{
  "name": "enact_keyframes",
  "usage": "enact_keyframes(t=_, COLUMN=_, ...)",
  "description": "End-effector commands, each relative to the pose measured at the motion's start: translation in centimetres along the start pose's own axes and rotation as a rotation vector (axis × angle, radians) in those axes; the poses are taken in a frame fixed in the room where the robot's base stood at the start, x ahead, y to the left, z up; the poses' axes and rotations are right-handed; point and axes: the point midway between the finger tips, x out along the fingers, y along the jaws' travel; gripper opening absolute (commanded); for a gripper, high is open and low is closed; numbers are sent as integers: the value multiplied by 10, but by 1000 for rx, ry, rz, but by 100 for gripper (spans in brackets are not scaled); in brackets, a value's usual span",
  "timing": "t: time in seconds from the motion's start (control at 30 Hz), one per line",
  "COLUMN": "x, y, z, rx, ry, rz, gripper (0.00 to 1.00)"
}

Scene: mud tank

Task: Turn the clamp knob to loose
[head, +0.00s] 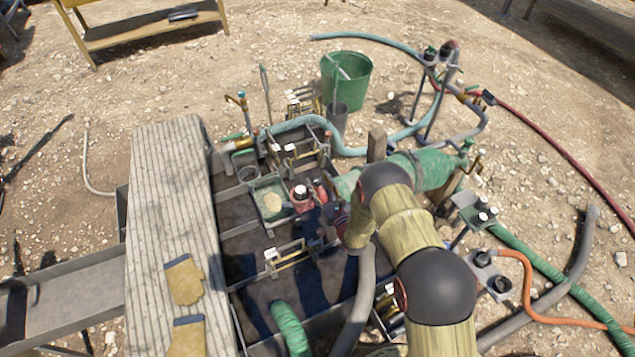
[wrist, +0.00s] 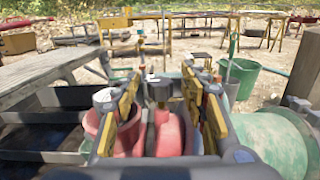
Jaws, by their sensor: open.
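In the wrist view, a dark knob-like part (wrist: 159,92) with a pale mark on top shows between the fingers of my gripper (wrist: 164,72), above a red body (wrist: 170,135). It may be the clamp knob, but I cannot tell for sure, nor read its setting. The fingers are apart, one on each side of it, and I see no contact. In the head view, my gripper (head: 333,216) is low over the tank beside a red part (head: 303,198), partly hidden by my arm.
A green cylinder (wrist: 268,140) lies close on the right in the wrist view. Grey-walled tank compartments, hoses and small valves crowd the head view. A plank walkway (head: 170,225) with gloves (head: 184,281) is at left. A green bucket (head: 346,80) stands behind.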

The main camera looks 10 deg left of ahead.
Motion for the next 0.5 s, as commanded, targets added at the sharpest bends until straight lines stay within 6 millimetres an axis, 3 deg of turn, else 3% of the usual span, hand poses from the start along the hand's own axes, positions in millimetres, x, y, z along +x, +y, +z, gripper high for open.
enact_keyframes(t=0.4, x=11, y=0, z=0, rx=1, ry=1, rz=0, gripper=43)
enact_keyframes(t=0.5, x=11, y=0, z=0, rx=1, ry=1, rz=0, gripper=38)
